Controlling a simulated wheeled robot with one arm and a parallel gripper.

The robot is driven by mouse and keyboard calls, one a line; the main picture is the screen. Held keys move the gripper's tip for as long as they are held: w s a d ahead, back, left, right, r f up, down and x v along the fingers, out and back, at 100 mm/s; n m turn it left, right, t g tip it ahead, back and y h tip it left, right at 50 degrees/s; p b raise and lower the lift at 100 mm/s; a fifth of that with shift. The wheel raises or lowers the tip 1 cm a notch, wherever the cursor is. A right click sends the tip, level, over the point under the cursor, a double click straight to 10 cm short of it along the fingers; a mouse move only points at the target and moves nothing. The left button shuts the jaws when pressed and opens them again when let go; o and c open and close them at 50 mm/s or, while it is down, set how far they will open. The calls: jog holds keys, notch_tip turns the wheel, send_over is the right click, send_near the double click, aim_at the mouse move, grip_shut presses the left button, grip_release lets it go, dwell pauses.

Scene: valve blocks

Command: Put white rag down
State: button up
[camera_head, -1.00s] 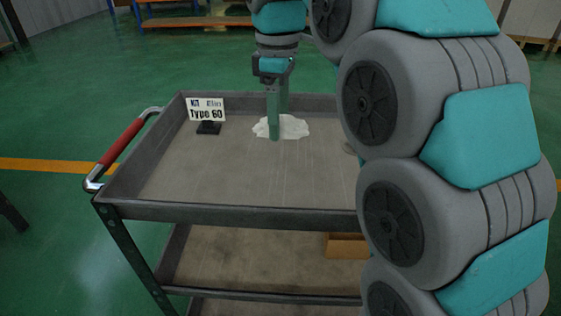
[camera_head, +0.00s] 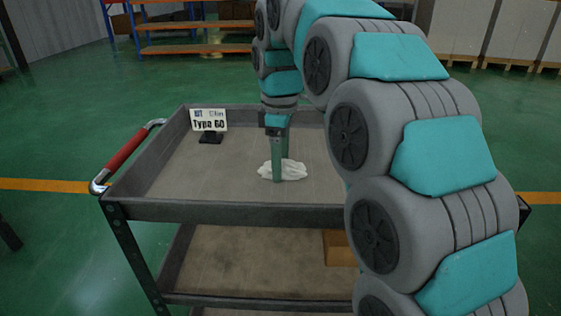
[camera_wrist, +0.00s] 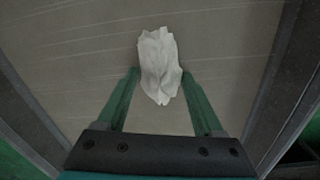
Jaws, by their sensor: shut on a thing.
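The white rag (camera_head: 293,172) is a small crumpled bundle at the top tray of the grey cart (camera_head: 220,190), right of the tray's middle. My gripper (camera_head: 280,170) points straight down, its green fingers shut on the rag. In the wrist view the rag (camera_wrist: 160,65) sits between the two fingertips, with the tray surface behind it. The rag is at or just above the tray floor; I cannot tell whether it touches. A finger hides part of the rag in the head view.
A small sign reading "Type 60" (camera_head: 208,122) stands on a black base at the tray's back left. The tray has raised edges and a red handle (camera_head: 128,148) on its left. A brown box (camera_head: 338,248) is on the lower shelf.

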jog(key=o, duration=1.5)
jog(key=shift+c, duration=0.2)
jog(key=shift+r, duration=0.1)
jog(key=shift+r, duration=0.75)
notch_tip(320, 180, up, 6)
jog(key=shift+s+r+p, duration=0.1)
jog(key=shift+p, duration=1.15)
jog(key=shift+s, duration=0.1)
